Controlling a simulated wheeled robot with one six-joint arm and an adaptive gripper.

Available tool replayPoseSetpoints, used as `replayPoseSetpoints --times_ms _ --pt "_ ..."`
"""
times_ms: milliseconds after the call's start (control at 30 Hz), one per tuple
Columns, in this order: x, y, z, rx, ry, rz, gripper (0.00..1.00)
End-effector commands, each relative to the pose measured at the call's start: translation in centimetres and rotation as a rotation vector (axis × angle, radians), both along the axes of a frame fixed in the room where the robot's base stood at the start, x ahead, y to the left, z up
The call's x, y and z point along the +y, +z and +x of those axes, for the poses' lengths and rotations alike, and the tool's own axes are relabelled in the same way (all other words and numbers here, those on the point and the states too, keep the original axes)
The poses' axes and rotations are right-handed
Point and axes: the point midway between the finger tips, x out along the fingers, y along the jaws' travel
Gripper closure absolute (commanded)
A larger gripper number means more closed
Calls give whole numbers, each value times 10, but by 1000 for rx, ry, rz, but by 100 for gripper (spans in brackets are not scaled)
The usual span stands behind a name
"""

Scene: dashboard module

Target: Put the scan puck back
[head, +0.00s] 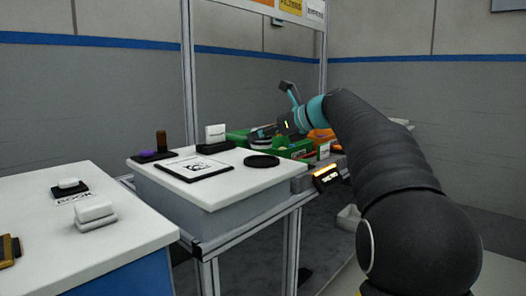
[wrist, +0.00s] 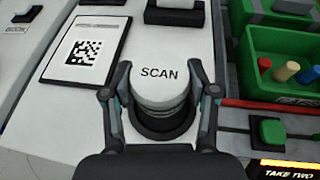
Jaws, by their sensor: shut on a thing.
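The scan puck (wrist: 160,88) is a white disc marked SCAN, held between the two fingers of my gripper (wrist: 160,100) in the wrist view. In the head view my gripper (head: 276,131) is over the right part of the white-topped bench. A round black pad (head: 261,161) lies on that bench and shows empty, below the gripper. In the wrist view the black round pad (wrist: 160,132) shows partly behind the puck, towards the palm; the puck hides the rest of it.
A QR code card (wrist: 86,50) lies left of the puck, and a white block (head: 215,133) stands behind. To the right are a green bin (wrist: 280,65) with coloured pegs, a green button (wrist: 268,133) and a red rod (wrist: 250,104). A nearer white table (head: 60,250) stands at left.

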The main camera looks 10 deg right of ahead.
Motion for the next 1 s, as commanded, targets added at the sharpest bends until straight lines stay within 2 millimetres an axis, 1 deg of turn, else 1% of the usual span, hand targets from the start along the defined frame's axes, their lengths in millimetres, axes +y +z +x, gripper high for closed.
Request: replayPoseSetpoints --times_ms 300,567,700,733,767,800,833,1000 --pt "0 -38 0 0 0 1 82" --pt "0 -38 0 -2 -1 0 82" --pt "0 -41 0 -1 0 1 82" --pt "0 -42 0 0 0 0 37" --pt "0 -41 0 -1 0 -1 29" --pt "0 -41 0 -1 0 -1 19" --pt "0 -41 0 -1 0 -1 17" --pt "0 -41 0 0 0 0 17"
